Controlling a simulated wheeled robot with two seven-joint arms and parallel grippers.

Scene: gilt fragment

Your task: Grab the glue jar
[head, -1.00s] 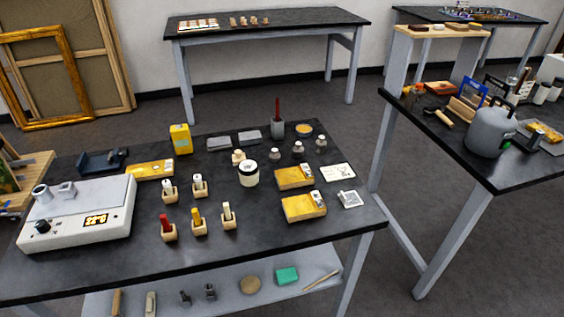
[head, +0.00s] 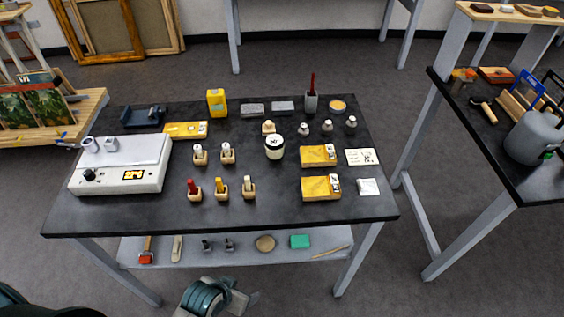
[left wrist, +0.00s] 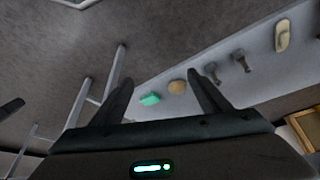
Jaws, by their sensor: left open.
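The glue jar (head: 274,147), which I take to be the white jar with a dark band and pale top, stands upright on the black-topped table, right of centre. My left gripper (head: 222,293) is low at the bottom edge of the head view, in front of the table and well apart from the jar. In the left wrist view my left gripper (left wrist: 160,80) has its two dark fingers spread, with nothing between them. The jar does not show in that view. My right gripper is not in view.
Small bottles in wooden holders (head: 221,187) stand in front of the jar, yellow boxes (head: 318,155) to its right. A white device (head: 122,165) is at the left. The lower shelf (head: 200,258) holds a green block (head: 300,241) and tools. The table's front edge lies between gripper and jar.

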